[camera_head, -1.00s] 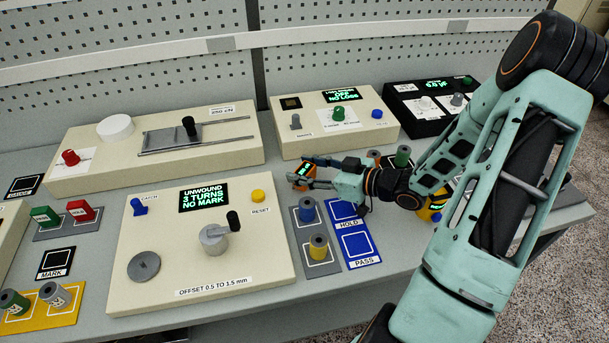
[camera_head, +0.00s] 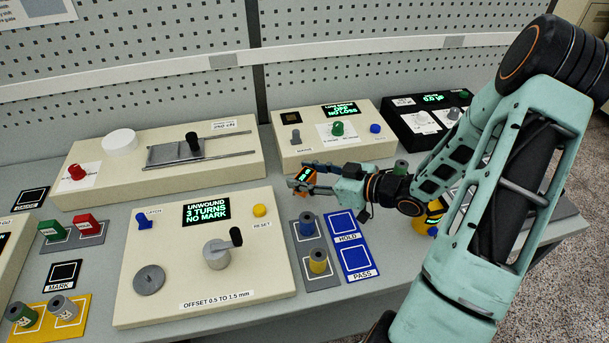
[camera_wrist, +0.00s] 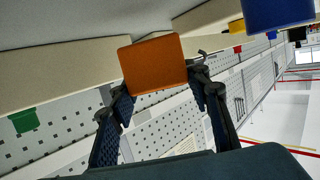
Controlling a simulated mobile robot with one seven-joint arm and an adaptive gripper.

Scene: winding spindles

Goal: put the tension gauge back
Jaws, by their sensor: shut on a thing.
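The tension gauge looks to be the small orange block with a dark, green-lit display (camera_head: 303,178). My gripper (camera_head: 308,179) is shut on it and holds it just beyond the right rear corner of the winding box (camera_head: 235,285). The gap between the gauge and the surface beneath is hard to judge. In the wrist view, the plain orange face of the gauge (camera_wrist: 153,63) sits between my two dark fingers. A black, white-outlined pad labelled GAUGE (camera_head: 30,199) lies empty at the far left.
The long cream box (camera_head: 100,195) with a slider stands behind the winding box. A cream tester box (camera_head: 300,150) stands behind my gripper. A spool rack (camera_head: 322,283) and the blue HOLD and PASS pads (camera_head: 350,245) lie in front. Another black pad, MARK (camera_head: 63,274), is at left.

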